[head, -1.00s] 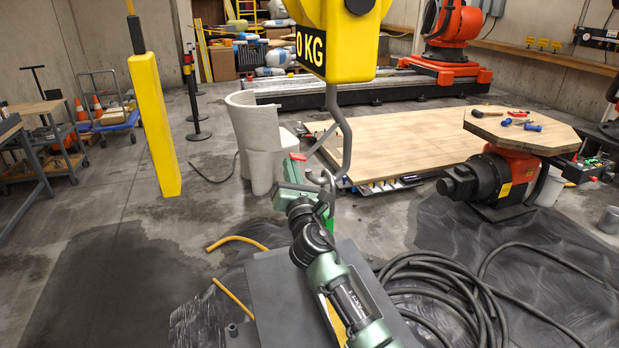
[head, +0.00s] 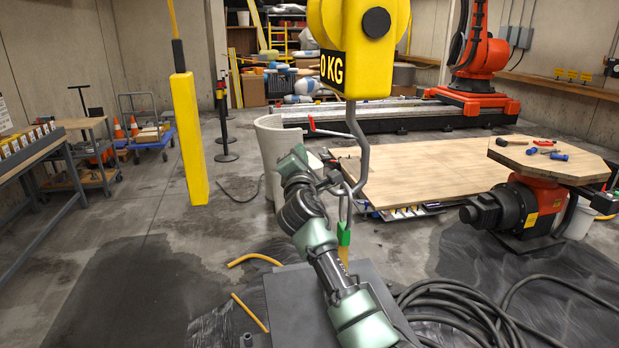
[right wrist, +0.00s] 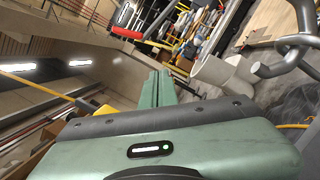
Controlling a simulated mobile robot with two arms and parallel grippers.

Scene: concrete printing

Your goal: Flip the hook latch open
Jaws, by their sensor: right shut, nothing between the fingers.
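A grey hook (head: 361,160) hangs under the yellow crane scale (head: 352,45). Its latch lever (head: 312,125) has a red tip and sticks out left from the hook's shank, tilted up. The red tip also shows in the right wrist view (right wrist: 126,32), top left of the fingers; the grey hook (right wrist: 300,50) is at the upper right there. My right gripper (head: 292,157) is shut and empty, just below and left of the red tip, apart from it in the picture. Its fingers (right wrist: 158,88) show pressed together in the right wrist view. My left gripper is out of view.
A green fitting (head: 344,234) hangs at the hook's bottom, above a dark grey plate. A curved pale printed piece (head: 272,145) stands behind my gripper. A wooden platform (head: 440,170) lies right, black hoses (head: 460,300) in front.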

